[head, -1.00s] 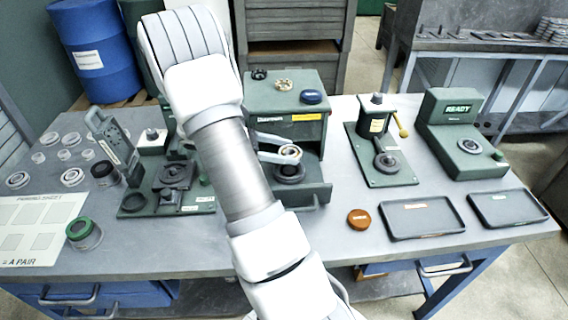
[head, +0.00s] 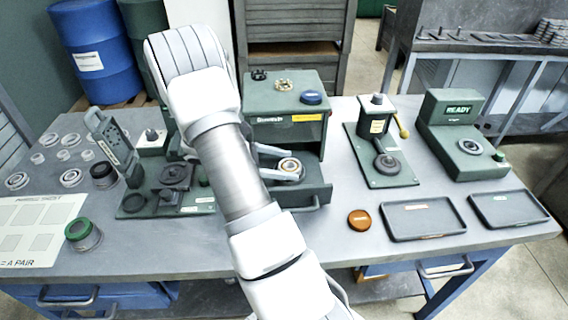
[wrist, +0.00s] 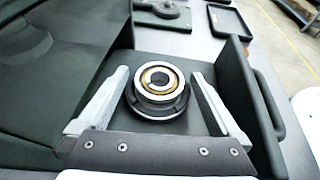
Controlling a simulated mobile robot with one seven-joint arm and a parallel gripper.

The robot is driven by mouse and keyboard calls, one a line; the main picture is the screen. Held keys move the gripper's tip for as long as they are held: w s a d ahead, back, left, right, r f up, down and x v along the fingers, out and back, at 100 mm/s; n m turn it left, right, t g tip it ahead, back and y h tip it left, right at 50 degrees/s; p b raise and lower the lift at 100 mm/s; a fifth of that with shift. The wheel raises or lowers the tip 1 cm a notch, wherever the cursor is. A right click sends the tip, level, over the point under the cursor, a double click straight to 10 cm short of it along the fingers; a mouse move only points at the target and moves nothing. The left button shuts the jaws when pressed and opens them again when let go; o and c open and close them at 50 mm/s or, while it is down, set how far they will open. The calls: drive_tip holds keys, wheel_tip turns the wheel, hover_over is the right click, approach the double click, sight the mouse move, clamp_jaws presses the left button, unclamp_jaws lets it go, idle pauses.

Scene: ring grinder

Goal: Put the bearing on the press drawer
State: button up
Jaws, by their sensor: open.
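The bearing (wrist: 158,80) is a shiny steel ring with a brass-coloured inner band. In the wrist view it sits on a dark round seat (wrist: 158,106) in the press drawer (wrist: 205,124). It also shows in the head view (head: 290,165), on the pulled-out drawer (head: 316,190) of the green press (head: 287,130). My gripper (wrist: 160,74) is open, with one finger on each side of the bearing and a gap visible on both sides. In the head view my arm hides part of the press's left side and most of the gripper.
An orange-brown puck (head: 359,220) and two grey trays (head: 423,218) lie right of the drawer. A hand-lever fixture (head: 382,150) and a green READY unit (head: 460,135) stand farther right. A green fixture (head: 165,190) is left of my arm.

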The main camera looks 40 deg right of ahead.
drive_tip(key=v, duration=1.2)
drive_tip(key=s+a+r+m+t+y, duration=0.5)
drive_tip(key=s+a+r, duration=0.3)
drive_tip(key=a, duration=0.2)
drive_tip(key=s+a+r+m+t+y, duration=0.6)
drive_tip(key=s+a+r+t, duration=0.2)
drive_tip(key=a, duration=0.3)
drive_tip(key=shift+s, duration=0.8)
